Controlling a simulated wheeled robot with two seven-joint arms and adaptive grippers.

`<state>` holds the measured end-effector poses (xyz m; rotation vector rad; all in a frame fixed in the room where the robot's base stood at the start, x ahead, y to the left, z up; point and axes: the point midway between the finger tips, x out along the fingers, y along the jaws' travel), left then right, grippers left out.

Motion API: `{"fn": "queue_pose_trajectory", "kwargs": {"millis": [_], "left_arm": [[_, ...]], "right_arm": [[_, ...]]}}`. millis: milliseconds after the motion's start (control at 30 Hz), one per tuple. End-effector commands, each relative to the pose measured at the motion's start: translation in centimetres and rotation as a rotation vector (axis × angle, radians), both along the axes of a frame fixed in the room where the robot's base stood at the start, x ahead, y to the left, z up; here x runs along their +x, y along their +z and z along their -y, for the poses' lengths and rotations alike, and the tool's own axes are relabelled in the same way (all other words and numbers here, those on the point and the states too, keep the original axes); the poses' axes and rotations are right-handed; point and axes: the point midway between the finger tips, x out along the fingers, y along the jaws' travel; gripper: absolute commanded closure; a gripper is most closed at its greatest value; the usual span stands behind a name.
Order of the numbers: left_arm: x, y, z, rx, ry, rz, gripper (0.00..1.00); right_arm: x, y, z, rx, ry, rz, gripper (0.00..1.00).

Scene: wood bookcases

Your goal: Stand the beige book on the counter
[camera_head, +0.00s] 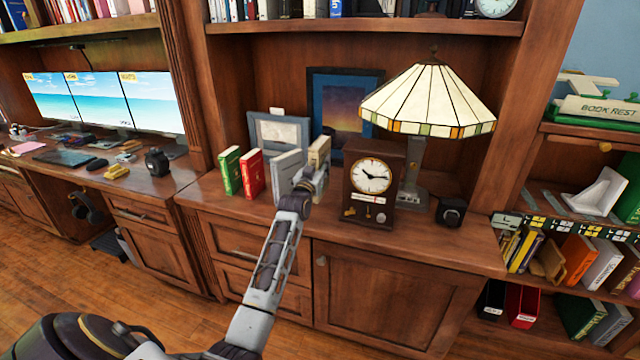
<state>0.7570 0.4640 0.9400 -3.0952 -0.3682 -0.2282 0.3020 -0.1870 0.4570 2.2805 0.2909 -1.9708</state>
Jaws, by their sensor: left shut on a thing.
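The beige book (319,152) is upright on the wooden counter's right-of-centre part, between a grey book and the mantel clock. My left gripper (312,180) reaches it from the front and is shut on it. The gripper hides the book's lower part, so I cannot tell whether its bottom edge touches the counter (335,225). My right gripper is not in view.
A green book (230,171), a red book (252,175) and the grey book (285,172) stand in a row to the left. The clock (372,185) is close on the right, with a lamp (428,102) behind it. The counter's front strip is clear.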

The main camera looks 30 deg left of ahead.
Motion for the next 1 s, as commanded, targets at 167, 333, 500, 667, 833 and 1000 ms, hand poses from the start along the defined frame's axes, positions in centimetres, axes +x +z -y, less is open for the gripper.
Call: {"fn": "queue_pose_trajectory", "kwargs": {"millis": [167, 333, 500, 667, 833, 1000], "left_arm": [[0.0, -1.6, 0.0, 0.001, 0.001, 0.005, 1.00], [0.0, -2.0, 0.0, 0.002, 0.000, 0.006, 1.00], [0.0, -1.9, 0.0, 0.002, 0.000, 0.006, 1.00], [0.0, -2.2, 0.0, 0.002, 0.001, 0.005, 1.00], [0.0, -3.8, 0.0, 0.002, 0.001, 0.004, 1.00], [0.0, -5.3, 0.0, 0.002, 0.001, 0.005, 1.00]], "right_arm": [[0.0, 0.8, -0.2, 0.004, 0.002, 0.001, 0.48], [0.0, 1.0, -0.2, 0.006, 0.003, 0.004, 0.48], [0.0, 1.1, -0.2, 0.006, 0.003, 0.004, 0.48], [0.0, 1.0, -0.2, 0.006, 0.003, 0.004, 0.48], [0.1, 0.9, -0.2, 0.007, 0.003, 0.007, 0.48], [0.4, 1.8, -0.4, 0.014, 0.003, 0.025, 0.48]]}}
